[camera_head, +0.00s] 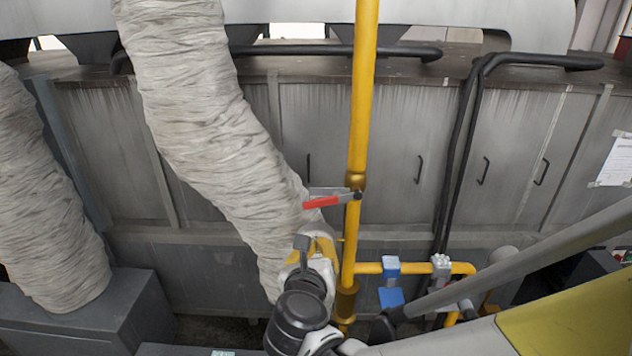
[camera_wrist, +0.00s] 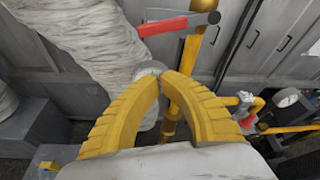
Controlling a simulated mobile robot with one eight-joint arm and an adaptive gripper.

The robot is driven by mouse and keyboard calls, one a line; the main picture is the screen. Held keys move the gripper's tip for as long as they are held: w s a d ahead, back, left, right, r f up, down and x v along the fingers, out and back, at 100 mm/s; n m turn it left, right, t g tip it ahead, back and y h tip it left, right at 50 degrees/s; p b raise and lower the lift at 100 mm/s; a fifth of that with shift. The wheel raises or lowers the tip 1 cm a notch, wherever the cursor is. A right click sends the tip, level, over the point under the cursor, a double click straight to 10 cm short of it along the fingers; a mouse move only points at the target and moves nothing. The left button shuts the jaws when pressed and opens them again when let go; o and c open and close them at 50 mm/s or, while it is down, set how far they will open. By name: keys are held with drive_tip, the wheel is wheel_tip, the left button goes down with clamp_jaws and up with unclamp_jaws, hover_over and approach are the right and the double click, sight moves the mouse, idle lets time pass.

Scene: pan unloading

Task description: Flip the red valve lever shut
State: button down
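The red valve lever (camera_head: 322,201) sticks out to the left from a brass-coloured fitting on the upright yellow pipe (camera_head: 362,90). It lies roughly level, across the pipe. In the wrist view the lever (camera_wrist: 163,26) is near the top, with its dark pivot end on the right at the pipe. My gripper (camera_head: 322,243) is below the lever in the head view, partly hidden by my own wrist. In the wrist view the two yellow fingers of my gripper (camera_wrist: 160,76) curve together with their tips meeting. Nothing shows between them, and they appear apart from the lever.
A large wrapped duct (camera_head: 205,110) runs down just left of the lever. A gauge (camera_wrist: 287,98) shows at right in the wrist view. Grey cabinets (camera_head: 400,150) stand behind.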

sight(312, 206)
drive_tip(key=w, duration=0.9)
drive_tip(key=shift+w+r, duration=0.2)
drive_tip(key=shift+r, duration=0.1)
drive_tip(key=shift+s+d+r, duration=0.1)
drive_tip(key=r+m, duration=0.1)
drive_tip(key=a+r+m+y+p, duration=0.1)
drive_tip(key=r, duration=0.1)
drive_tip(key=shift+y, duration=0.3)
drive_tip(key=shift+a+f, duration=0.1)
drive_tip(key=shift+f, duration=0.05)
drive_tip(key=shift+f, duration=0.1)
